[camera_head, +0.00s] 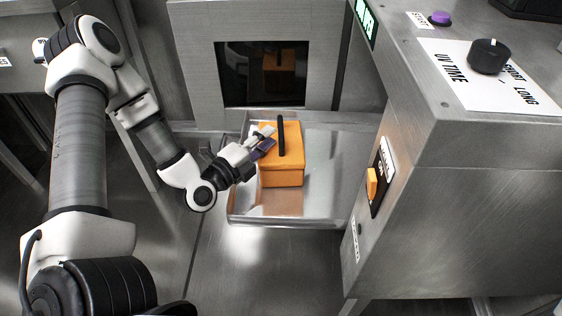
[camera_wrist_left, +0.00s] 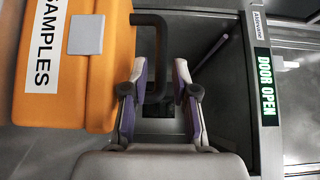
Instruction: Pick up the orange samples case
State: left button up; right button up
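The orange samples case (camera_head: 283,176) sits on a shiny metal tray (camera_head: 325,185), with a black handle (camera_head: 281,135) across its top. In the left wrist view the case (camera_wrist_left: 112,60) fills the left side, with a white "SAMPLES" label. My left gripper (camera_head: 265,140) is over the near left part of the case, beside the handle. In the left wrist view the gripper (camera_wrist_left: 160,95) has its purple-padded fingers apart, and the dark handle (camera_wrist_left: 158,45) shows in the gap between them. Whether the pads touch the handle is unclear. My right gripper is not in view.
A grey wall with a dark window (camera_head: 240,75) stands behind the tray. A metal cabinet (camera_head: 440,190) with a black dial (camera_head: 489,57), purple button (camera_head: 439,18) and orange switch (camera_head: 372,184) stands close on the right. A green display (camera_wrist_left: 265,83) reads "DOOR OPEN".

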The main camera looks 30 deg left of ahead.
aim_at(281, 126)
pick_arm(q)
jog(key=w+b, duration=0.1)
jog(key=w, duration=0.1)
jog(key=w+d+b, duration=0.1)
jog(key=w+b, duration=0.1)
jog(key=shift+w+f, duration=0.1)
jog(key=shift+w, duration=0.45)
jog(key=shift+a+r, duration=0.1)
jog(key=shift+r, duration=0.1)
grip_shut()
jog(key=shift+r, duration=0.15)
